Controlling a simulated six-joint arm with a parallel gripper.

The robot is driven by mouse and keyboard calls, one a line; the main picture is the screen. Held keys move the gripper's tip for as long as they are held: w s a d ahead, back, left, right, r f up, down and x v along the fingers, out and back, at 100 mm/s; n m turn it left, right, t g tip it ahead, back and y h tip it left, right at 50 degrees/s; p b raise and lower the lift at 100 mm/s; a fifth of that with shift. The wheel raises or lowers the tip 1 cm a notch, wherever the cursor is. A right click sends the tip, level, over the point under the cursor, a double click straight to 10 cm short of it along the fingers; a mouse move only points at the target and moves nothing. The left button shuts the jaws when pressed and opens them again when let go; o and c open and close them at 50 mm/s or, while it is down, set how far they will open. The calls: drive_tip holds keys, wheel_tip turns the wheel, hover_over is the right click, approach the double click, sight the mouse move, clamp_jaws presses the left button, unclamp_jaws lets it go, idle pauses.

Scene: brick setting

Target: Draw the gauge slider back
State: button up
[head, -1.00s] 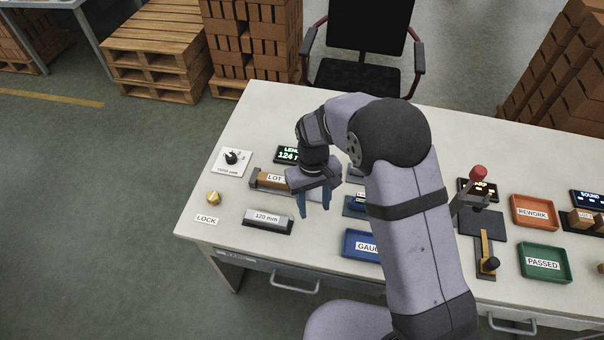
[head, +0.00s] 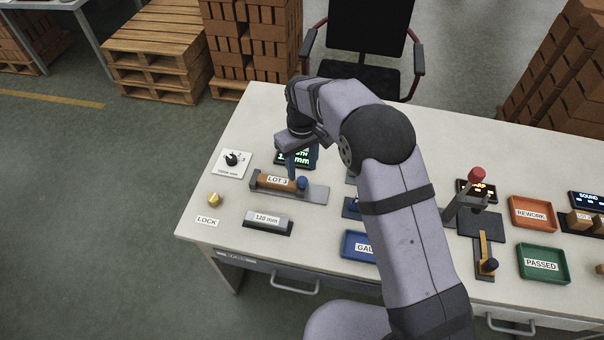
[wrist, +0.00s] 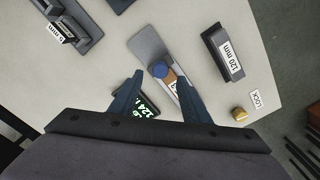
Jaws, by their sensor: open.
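The length gauge (head: 315,194) is a grey plate on the left of the bench with a brown brick marked LOT 3 (head: 270,184) lying in it. The knob also shows in the wrist view (wrist: 160,71). My gripper (head: 291,174) points down over the gauge, just left of and behind the knob in the head view. Its blue fingers are apart and empty. In the wrist view the knob lies near the right fingertip; whether they touch I cannot tell.
A lit length display (head: 292,157) stands behind the gauge, partly hidden by my gripper. A 120 mm block (head: 267,219) lies in front, with a yellow knob (head: 214,199) and LOCK label to the left. A blue tray (head: 358,245) is front right.

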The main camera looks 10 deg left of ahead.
sight(302, 179)
drive_tip(key=shift+f+p, duration=0.5)
drive_tip(key=shift+f, duration=1.75)
drive_tip(key=shift+c, duration=0.6)
